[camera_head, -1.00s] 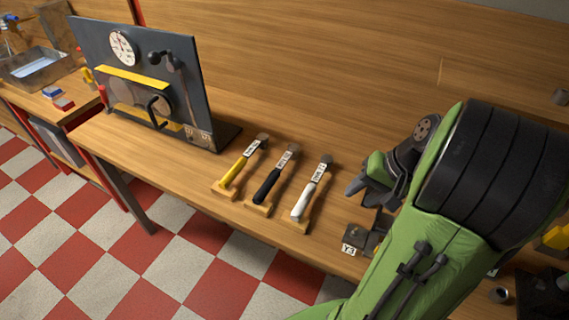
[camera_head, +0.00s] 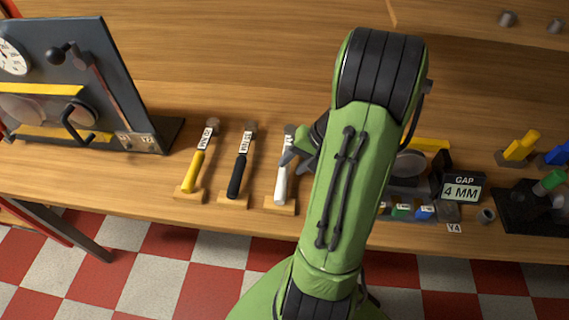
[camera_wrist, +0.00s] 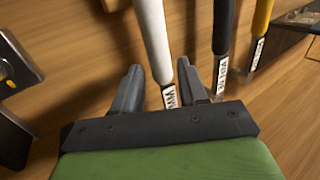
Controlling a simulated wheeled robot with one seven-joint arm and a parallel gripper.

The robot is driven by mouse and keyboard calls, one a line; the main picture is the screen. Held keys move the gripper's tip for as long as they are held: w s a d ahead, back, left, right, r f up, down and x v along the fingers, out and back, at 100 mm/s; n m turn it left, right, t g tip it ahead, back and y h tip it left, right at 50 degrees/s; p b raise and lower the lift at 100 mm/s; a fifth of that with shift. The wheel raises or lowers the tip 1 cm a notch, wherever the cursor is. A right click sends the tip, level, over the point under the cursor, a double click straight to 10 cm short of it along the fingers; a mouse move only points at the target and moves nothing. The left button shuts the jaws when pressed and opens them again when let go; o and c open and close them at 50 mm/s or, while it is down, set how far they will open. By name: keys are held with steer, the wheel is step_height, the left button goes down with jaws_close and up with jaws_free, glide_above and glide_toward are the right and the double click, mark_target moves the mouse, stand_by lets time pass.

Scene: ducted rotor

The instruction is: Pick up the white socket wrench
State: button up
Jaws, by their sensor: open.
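The white socket wrench (camera_head: 281,184) lies on its small wooden rest at the front of the bench, the rightmost of three wrenches. In the wrist view its white handle (camera_wrist: 152,35) runs down between my fingers, with a label (camera_wrist: 170,97) near the fingertips. My gripper (camera_wrist: 160,88) is open, one finger on each side of the wrench; I cannot tell how high it is above the bench. In the head view my gripper (camera_head: 298,156) is at the wrench's label end, partly hidden by my arm. The wrench's head is partly hidden.
A black-handled wrench (camera_head: 236,178) lies just left, and a yellow-handled one (camera_head: 194,173) beyond it. A dark upright panel with a gauge (camera_head: 100,45) stands at the left. A "GAP 4 MM" sign (camera_head: 461,188) and small blocks are to the right of my arm.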

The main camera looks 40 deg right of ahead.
mark_target(286, 170)
steer(key=b+x, duration=0.2)
steer(key=x, duration=0.3)
steer(key=shift+a+f, duration=0.15)
steer(key=shift+f, duration=0.25)
steer(key=shift+r, duration=0.1)
jaws_close()
steer(key=shift+r, duration=0.1)
